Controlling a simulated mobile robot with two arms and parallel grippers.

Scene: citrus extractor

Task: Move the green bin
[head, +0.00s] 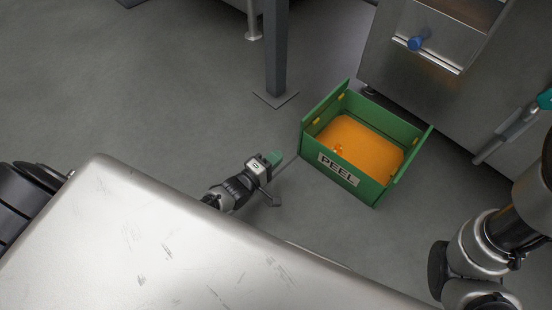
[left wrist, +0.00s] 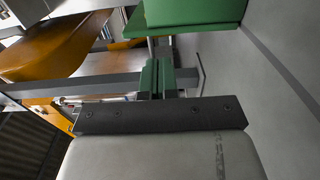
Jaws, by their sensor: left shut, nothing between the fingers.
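The green bin (head: 353,187) stands on the floor right of centre in the head view, with a "PEEL" label on its near side and orange contents inside. My left gripper (head: 276,157) is left of the bin, apart from it, shut and empty. In the left wrist view its green fingertips (left wrist: 157,76) are together, with nothing between them. A green panel, seemingly the bin (left wrist: 195,12), shows at the top of that view. My right arm shows at the lower right of the head view, but its gripper is not visible.
A metal table (head: 150,240) fills the lower left, close to my left arm. A grey post (head: 277,50) with a floor plate stands behind the gripper. A steel machine (head: 400,75) with a blue knob (head: 418,42) stands behind the bin. Floor left of the post is clear.

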